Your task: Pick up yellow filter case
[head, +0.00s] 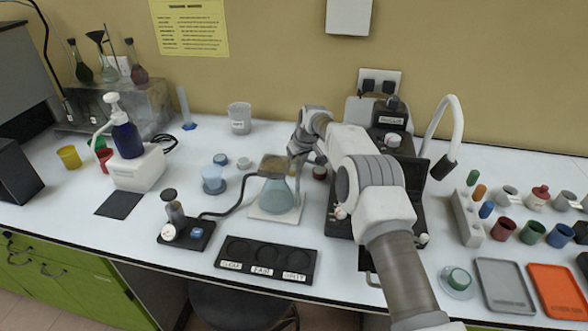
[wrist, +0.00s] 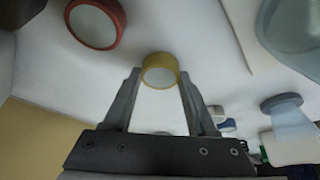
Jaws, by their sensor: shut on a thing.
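The yellow filter case (wrist: 160,70) is a short round ring with a pale centre. In the wrist view it sits between the tips of my gripper (wrist: 160,82), which is shut on it. I cannot tell how far it is off the table.
A red filter case (wrist: 96,23) lies close by in the wrist view. A flask (head: 277,195) stands just in front of my gripper. A black device (head: 345,200) is to the right. A labelled black tray (head: 267,262) lies in front.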

